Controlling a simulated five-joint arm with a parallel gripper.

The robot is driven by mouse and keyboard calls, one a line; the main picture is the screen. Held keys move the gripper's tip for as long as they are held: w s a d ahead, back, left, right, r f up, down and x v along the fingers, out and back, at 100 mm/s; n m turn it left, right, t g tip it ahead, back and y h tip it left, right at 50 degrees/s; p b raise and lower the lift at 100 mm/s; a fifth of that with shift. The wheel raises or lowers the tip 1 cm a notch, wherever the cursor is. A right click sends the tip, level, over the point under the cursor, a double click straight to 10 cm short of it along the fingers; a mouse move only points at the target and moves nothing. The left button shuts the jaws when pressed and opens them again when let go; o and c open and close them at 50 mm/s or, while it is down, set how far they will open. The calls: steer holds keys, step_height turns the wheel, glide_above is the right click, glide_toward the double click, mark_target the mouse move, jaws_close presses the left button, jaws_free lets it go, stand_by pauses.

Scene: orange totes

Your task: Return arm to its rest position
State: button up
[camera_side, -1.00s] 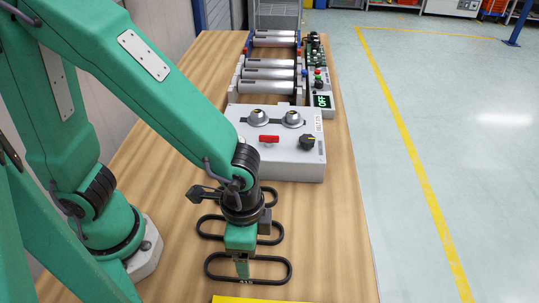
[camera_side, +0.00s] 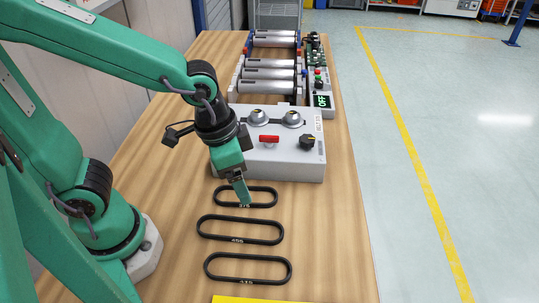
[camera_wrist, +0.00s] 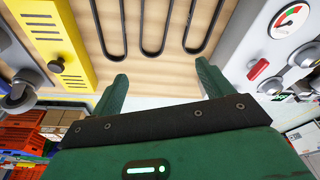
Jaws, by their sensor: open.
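My gripper (camera_side: 241,190) hangs tilted above the table, over the far black belt (camera_side: 268,205) in the side view. Its fingertips are apart and nothing is between them in the wrist view (camera_wrist: 162,73). The middle black belt (camera_side: 240,242) and the near black belt (camera_side: 248,257) lie flat on the wooden table (camera_side: 325,235), separate from each other. The gripper partly covers the far belt in the side view. Whether the gripper touches it cannot be told, but the wrist view shows clear space below the fingers.
A grey control box (camera_side: 305,163) with a red switch and dark knob stands just behind the gripper. Metal rollers (camera_side: 268,87) and a display reading OFF (camera_side: 322,101) are farther back. A yellow object (camera_side: 260,299) lies at the near edge. The table's right side is clear.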

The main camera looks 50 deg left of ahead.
steer(key=s+a+r+n+t, duration=0.1)
steer(key=a+r+n, duration=0.1)
steer(key=a+r, duration=0.2)
steer(key=s+a+r+n+t+y, duration=0.1)
steer(key=a+r+n+t, duration=0.1)
steer(key=a, duration=0.6)
steer(key=shift+r+n, duration=0.5)
steer(key=shift+r, duration=0.8)
